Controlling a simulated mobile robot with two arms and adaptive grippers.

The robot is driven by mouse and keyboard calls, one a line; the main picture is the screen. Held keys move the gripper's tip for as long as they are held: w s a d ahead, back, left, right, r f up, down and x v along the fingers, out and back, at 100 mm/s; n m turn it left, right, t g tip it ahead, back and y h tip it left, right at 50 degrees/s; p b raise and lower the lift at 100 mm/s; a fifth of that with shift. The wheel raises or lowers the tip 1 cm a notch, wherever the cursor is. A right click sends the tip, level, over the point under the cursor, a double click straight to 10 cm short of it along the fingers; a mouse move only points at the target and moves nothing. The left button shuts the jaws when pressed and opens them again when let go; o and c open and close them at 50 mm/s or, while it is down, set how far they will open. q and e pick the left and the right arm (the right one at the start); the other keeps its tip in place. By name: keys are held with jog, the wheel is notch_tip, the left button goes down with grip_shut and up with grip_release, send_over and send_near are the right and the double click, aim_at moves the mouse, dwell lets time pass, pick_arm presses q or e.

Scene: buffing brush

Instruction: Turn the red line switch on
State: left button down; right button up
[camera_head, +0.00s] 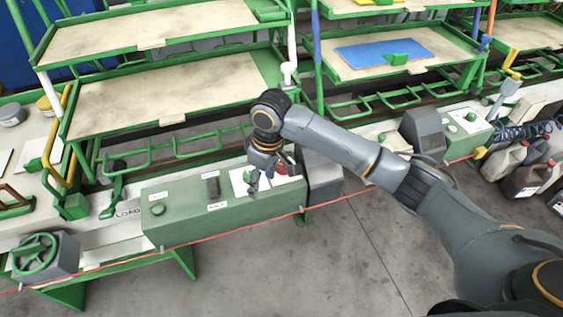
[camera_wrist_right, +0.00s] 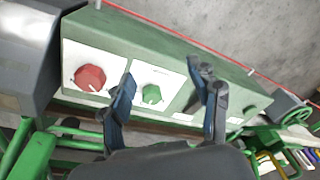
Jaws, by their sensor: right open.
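The red line switch is a red rotary knob (camera_wrist_right: 90,77) on a white plate at the end of the green control box (camera_head: 200,215). A bit of red (camera_head: 281,169) shows beside my right gripper (camera_head: 262,178) in the head view. A green knob (camera_wrist_right: 151,94) sits next to the red one. In the right wrist view my right gripper (camera_wrist_right: 163,85) is open and empty, with the green knob seen between its fingers. The red knob lies outside the fingers, to the left. I cannot tell if the fingers touch the box. My left gripper is not in view.
A grey housing (camera_head: 322,176) adjoins the box's right end. A red cord (camera_head: 235,230) runs along its front. A green handwheel (camera_head: 35,254) stands at the left. Green-framed shelves (camera_head: 160,90) rise behind. Grey floor (camera_head: 300,270) in front is clear.

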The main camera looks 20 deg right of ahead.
jog(key=m+h, duration=0.1)
jog(key=m, duration=0.1)
send_near(284, 165)
jog(key=f, duration=0.4)
jog(key=f+p, duration=0.1)
jog(key=f, duration=0.4)
jog(key=shift+a, duration=0.2)
